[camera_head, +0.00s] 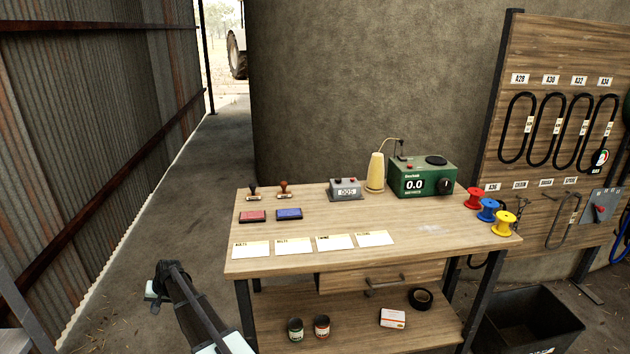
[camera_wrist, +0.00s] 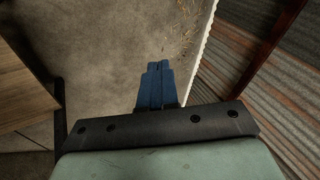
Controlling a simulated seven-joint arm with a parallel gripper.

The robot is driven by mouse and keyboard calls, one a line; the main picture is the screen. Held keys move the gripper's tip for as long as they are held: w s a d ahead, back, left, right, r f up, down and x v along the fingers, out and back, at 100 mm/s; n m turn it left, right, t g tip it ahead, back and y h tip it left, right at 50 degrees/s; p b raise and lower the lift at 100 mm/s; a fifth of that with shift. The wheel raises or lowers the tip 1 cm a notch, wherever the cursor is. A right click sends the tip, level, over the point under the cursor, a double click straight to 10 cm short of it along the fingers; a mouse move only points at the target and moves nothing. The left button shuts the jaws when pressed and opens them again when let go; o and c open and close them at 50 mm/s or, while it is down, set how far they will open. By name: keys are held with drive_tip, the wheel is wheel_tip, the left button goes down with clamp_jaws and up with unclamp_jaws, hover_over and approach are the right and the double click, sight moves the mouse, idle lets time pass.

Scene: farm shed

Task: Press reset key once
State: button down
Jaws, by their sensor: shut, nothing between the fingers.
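A small grey counter box (camera_head: 346,191) stands at the back middle of the workbench, with a display reading about 005 and small keys on top, at least one reddish. A green box (camera_head: 422,177) to its right shows 0.0 and has a small red button and a dark knob. I cannot read which key is marked reset. My gripper (camera_wrist: 155,72) is shut and empty in the wrist view, with its blue fingers together above the bare floor. In the head view my arm is left of the workbench, well away from both boxes; the fingertips are not clear there.
The workbench (camera_head: 290,261) carries two stamps, a red pad (camera_head: 252,216), a blue pad (camera_head: 289,214), several paper cards, a yellow cone (camera_head: 375,172) and coloured spools. A black bin (camera_head: 528,322) stands at right. A corrugated wall (camera_head: 95,120) rises at left.

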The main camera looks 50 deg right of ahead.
drive_tip(key=w+d+r+m+t, duration=0.1)
drive_tip(key=w+d+r, duration=0.3)
drive_tip(key=d+r, duration=0.35)
drive_tip(key=s+d+r, duration=0.1)
drive_tip(key=d+r, duration=0.3)
drive_tip(key=d, duration=0.6)
drive_tip(key=s+d+r+m+t, duration=0.1)
drive_tip(key=d+r, duration=0.4)
drive_tip(key=d, duration=0.6)
drive_tip(key=s+d+r+m, duration=0.1)
drive_tip(key=d+r, duration=0.4)
drive_tip(key=d, duration=0.5)
drive_tip(key=shift+s+d+r+t, duration=0.15)
drive_tip(key=shift+s+d+t, duration=0.1)
drive_tip(key=shift+d+t, duration=0.15)
drive_tip(key=s+d+r, duration=0.3)
drive_tip(key=s+d, duration=0.1)
drive_tip(key=d, duration=0.3)
drive_tip(key=s+d+r+h, duration=0.1)
drive_tip(key=s+d+r, duration=0.25)
drive_tip(key=d, duration=0.45)
drive_tip(key=s+d+r, duration=0.2)
drive_tip(key=s+d, duration=0.2)
drive_tip(key=d, duration=0.3)
wheel_tip(320, 180, up, 8)
drive_tip(key=m+t+h, duration=0.1)
drive_tip(key=h, duration=0.2)
hover_over(352, 180)
drive_tip(key=d, duration=0.1)
drive_tip(key=shift+s, duration=0.4)
